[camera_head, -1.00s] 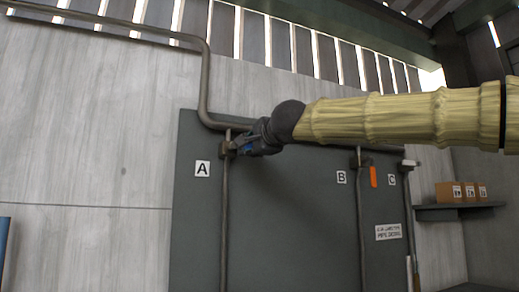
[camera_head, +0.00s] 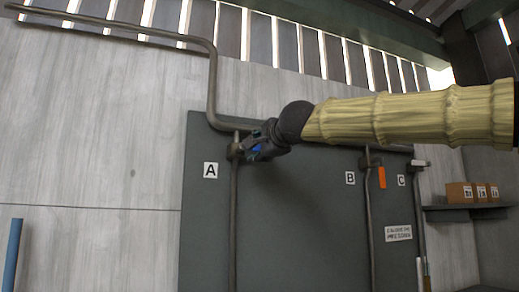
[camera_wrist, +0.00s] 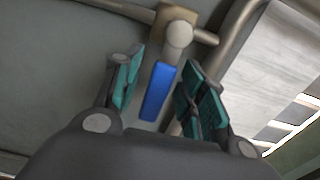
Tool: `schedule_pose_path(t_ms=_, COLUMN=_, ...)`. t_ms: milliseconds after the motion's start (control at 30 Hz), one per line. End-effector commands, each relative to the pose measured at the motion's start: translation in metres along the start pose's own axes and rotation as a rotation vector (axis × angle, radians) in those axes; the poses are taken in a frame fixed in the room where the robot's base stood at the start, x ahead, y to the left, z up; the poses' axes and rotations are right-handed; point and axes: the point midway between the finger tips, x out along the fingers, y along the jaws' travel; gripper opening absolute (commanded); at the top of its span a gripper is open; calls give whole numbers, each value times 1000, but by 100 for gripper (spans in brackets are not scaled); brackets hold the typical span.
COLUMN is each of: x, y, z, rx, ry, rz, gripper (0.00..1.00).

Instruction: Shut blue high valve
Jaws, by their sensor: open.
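The blue valve handle (camera_wrist: 158,92) shows in the wrist view, between the two teal-padded fingers of my gripper (camera_wrist: 158,88). The fingers are open, one on each side of the handle, with a visible gap to it. The handle joins a round pale valve stem (camera_wrist: 179,36) on a tan valve body (camera_wrist: 172,20). In the head view my gripper (camera_head: 262,145) is at the valve body (camera_head: 235,150) on the pipe by label A (camera_head: 210,170). The blue handle is mostly hidden there by the gripper.
A grey panel (camera_head: 300,225) carries the pipes. To the right are an orange valve handle (camera_head: 382,177) by label B (camera_head: 350,178), and label C (camera_head: 401,180). Boxes (camera_head: 460,193) sit on a shelf (camera_head: 465,212) at the far right. A blue pole (camera_head: 13,255) stands at the left.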

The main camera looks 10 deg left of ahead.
Motion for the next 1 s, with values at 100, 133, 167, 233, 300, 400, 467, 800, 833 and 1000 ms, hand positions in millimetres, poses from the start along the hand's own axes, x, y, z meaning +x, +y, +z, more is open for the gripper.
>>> schedule_pose_path(t_ms=100, x=-10, y=-1, z=-1, rx=0, ry=1, rz=-1, gripper=41)
schedule_pose_path(t_ms=133, x=-14, y=-1, z=-1, rx=0, ry=0, rz=-1, gripper=41)
schedule_pose_path(t_ms=167, x=-18, y=-1, z=0, rx=0, ry=0, rz=-1, gripper=41)
schedule_pose_path(t_ms=233, x=-30, y=-1, z=-1, rx=-1, ry=1, rz=-2, gripper=41)
schedule_pose_path(t_ms=300, x=-43, y=-1, z=-1, rx=-1, ry=0, rz=-1, gripper=41)
schedule_pose_path(t_ms=400, x=-62, y=-1, z=-1, rx=-1, ry=0, rz=-2, gripper=41)
schedule_pose_path(t_ms=467, x=-73, y=-1, z=-1, rx=-1, ry=0, rz=-2, gripper=41)
schedule_pose_path(t_ms=800, x=-114, y=0, z=-1, rx=-1, ry=1, rz=0, gripper=41)
schedule_pose_path(t_ms=833, x=-115, y=0, z=-1, rx=0, ry=1, rz=0, gripper=41)
schedule_pose_path(t_ms=1000, x=-119, y=0, z=-1, rx=0, ry=1, rz=0, gripper=41)
